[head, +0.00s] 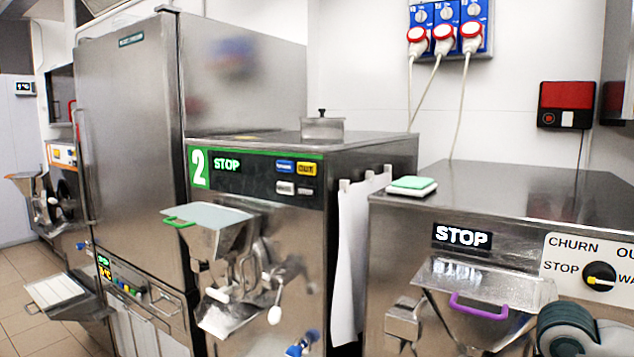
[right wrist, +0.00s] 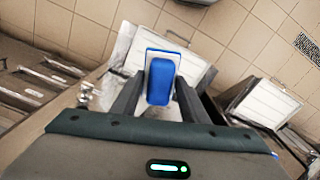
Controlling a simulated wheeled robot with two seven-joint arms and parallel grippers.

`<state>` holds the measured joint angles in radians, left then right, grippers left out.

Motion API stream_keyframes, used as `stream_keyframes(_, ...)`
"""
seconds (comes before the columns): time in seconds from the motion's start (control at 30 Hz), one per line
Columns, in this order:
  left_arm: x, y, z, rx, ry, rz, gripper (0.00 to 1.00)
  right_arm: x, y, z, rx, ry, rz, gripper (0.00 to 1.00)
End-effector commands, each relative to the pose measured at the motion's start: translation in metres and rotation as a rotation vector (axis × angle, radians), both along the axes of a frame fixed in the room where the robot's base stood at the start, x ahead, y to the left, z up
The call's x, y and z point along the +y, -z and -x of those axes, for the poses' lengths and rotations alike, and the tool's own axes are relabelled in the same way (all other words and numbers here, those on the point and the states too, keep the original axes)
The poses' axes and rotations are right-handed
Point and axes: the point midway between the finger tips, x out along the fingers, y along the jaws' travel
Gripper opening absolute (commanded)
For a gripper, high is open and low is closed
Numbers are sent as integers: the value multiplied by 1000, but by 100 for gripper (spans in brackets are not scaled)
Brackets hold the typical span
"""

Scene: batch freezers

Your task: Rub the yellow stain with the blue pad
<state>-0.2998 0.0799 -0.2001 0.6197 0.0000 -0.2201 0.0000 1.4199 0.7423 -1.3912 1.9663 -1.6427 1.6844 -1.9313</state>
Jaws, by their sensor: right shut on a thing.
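The blue pad (right wrist: 158,82) has a white base and shows in the right wrist view between the dark fingers of my right gripper (right wrist: 159,90). The gripper is shut on it and holds it up, with the tiled floor seen beyond. In the head view only a dark rounded part of my right arm shows at the lower right corner; the pad is not seen there. My left gripper is in neither view.
A green and white pad (head: 412,186) lies on the right freezer's steel top (head: 540,190). The middle freezer (head: 345,147) carries a small lidded container (head: 322,128). Chutes with a purple handle (head: 480,306) and a green handle (head: 180,222) jut forward. A white cloth (head: 352,250) hangs between the freezers.

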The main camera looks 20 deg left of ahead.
Motion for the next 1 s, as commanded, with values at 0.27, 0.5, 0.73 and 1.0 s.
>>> stream_keyframes(0.27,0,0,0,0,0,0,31,0,0,0,0,0,0,22)
stream_keyframes(0.5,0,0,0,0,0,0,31,0,1,0,0,0,0,22)
stream_keyframes(0.73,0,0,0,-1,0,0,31,-2,26,11,6,1,8,22)
stream_keyframes(1.0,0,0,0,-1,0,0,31,-4,100,54,11,-2,21,22)
